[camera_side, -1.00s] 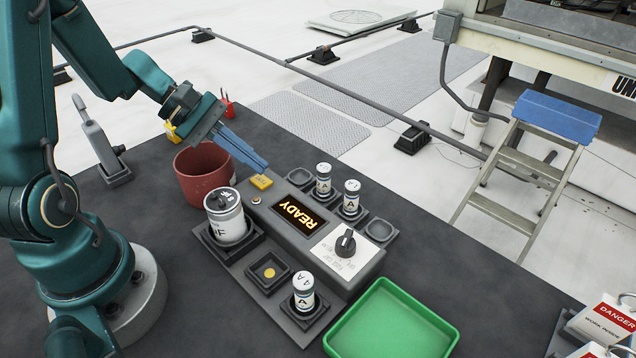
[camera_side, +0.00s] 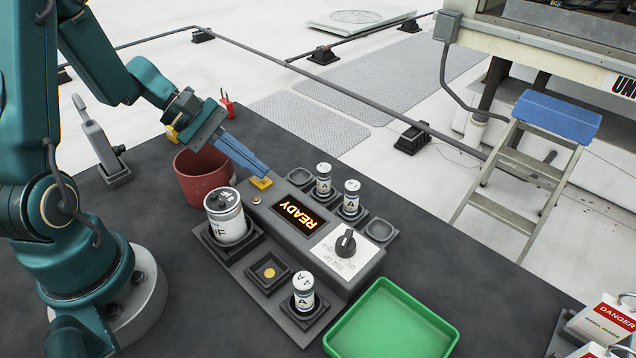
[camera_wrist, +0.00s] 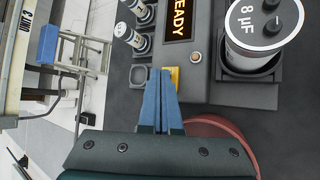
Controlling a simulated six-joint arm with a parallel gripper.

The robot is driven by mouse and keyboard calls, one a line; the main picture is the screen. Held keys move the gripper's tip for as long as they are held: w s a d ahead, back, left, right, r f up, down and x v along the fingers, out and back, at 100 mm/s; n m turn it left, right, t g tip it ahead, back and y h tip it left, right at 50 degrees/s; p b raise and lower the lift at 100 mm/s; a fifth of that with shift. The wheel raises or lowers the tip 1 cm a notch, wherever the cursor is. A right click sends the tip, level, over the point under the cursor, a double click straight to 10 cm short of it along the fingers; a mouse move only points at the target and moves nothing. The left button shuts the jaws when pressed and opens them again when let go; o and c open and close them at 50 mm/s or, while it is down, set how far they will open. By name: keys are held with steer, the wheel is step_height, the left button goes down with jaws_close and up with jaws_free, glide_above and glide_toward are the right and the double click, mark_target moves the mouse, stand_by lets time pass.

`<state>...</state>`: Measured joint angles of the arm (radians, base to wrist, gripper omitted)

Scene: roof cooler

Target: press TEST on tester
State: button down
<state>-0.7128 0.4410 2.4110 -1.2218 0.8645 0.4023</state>
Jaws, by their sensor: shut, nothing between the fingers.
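The tester (camera_side: 325,225) lies on the dark bench, and its display (camera_side: 299,213) reads READY. A yellow button (camera_side: 261,183) sits at its far left end; I cannot read a label on it. My gripper (camera_side: 264,175) is shut and empty, its blue fingers pointing down at the yellow button. The fingertips appear at or on the button; whether they touch cannot be told for sure. In the wrist view the fingertips (camera_wrist: 161,72) lie beside the yellow button (camera_wrist: 174,77), partly covering it. A large capacitor (camera_side: 226,219) stands in a square socket of the tester.
A red bucket (camera_side: 196,178) stands just left of the button. Small capacitors (camera_side: 323,180) stand in cups behind the tester, another (camera_side: 304,291) in front. A black knob (camera_side: 346,242) is at the right end. A green tray (camera_side: 392,322) lies at front right.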

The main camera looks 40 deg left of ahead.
mark_target(255, 178)
steer(key=shift+f, duration=0.3)
steer(key=shift+r, duration=0.1)
stand_by(0.4)
steer(key=shift+r, duration=0.75)
steer(key=shift+r, duration=2.5)
